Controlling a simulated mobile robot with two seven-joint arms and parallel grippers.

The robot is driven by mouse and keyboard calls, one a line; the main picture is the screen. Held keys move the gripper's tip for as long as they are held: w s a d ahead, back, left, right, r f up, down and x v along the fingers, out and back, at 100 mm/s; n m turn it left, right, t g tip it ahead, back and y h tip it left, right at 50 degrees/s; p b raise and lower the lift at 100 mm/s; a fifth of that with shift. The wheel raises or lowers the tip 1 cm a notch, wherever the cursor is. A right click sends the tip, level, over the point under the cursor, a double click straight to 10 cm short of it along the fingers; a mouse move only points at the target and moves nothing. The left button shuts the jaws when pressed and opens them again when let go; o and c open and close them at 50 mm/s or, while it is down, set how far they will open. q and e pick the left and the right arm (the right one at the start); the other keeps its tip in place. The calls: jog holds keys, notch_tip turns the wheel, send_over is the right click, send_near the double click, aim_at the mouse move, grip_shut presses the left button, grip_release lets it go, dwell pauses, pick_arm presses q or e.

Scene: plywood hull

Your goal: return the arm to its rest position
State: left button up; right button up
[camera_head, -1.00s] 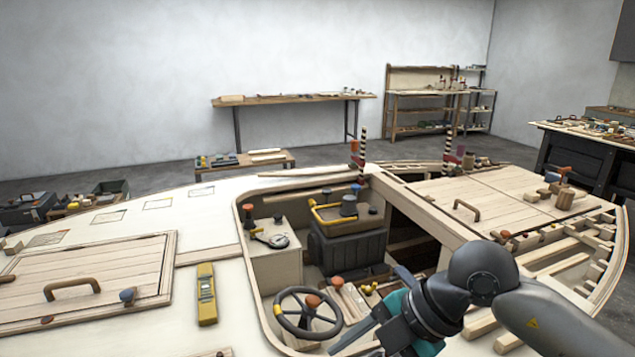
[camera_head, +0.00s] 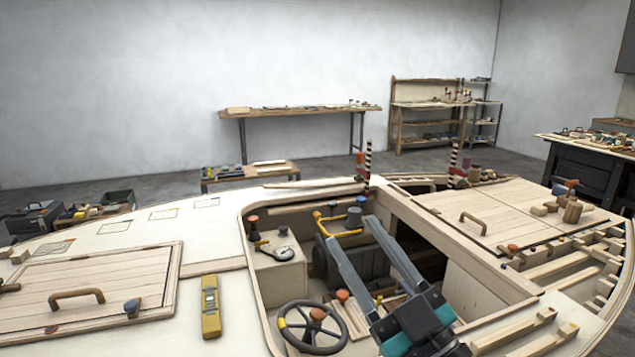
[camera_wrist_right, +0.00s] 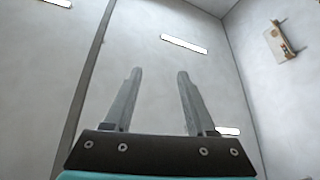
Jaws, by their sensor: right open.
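My right gripper (camera_head: 361,232) is raised over the cockpit of the plywood hull in the head view. Its two grey fingers stand apart with nothing between them, and they point up and away from me. In the right wrist view the open fingers (camera_wrist_right: 156,90) show against the bare wall. The gripper hides part of the dark seat box (camera_head: 345,258) in the cockpit. My left gripper is in neither view.
The steering wheel (camera_head: 312,327) stands left of my right gripper. A yellow level (camera_head: 210,306) lies on the deck. Striped posts (camera_head: 368,165) rise at the cockpit's far edge. The hatch with a handle (camera_head: 75,299) is at left. Air above the deck is free.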

jog(key=s+d+f+m+g+h, duration=0.1)
jog(key=d+f+m+g+h, duration=0.2)
jog(key=d+f+m+h, duration=0.5)
jog(key=d+f+m+g+h, duration=0.2)
jog(key=d+f+g+h, duration=0.3)
jog(key=f, duration=0.6)
jog(key=s+a+f+n+g, duration=0.15)
jog(key=s+f+g, duration=0.75)
jog(key=s+f, duration=0.9)
jog(key=s+f+g, duration=0.1)
jog(key=s+f, duration=0.1)
jog(key=f, duration=0.9)
jog(key=s+f, duration=0.2)
jog(key=f, duration=0.8)
jog(key=s+d+f+g, duration=0.1)
jog(key=s+d+f, duration=0.1)
jog(key=s+f, duration=1)
jog(key=s, duration=0.2)
jog(key=shift+s+f, duration=0.35)
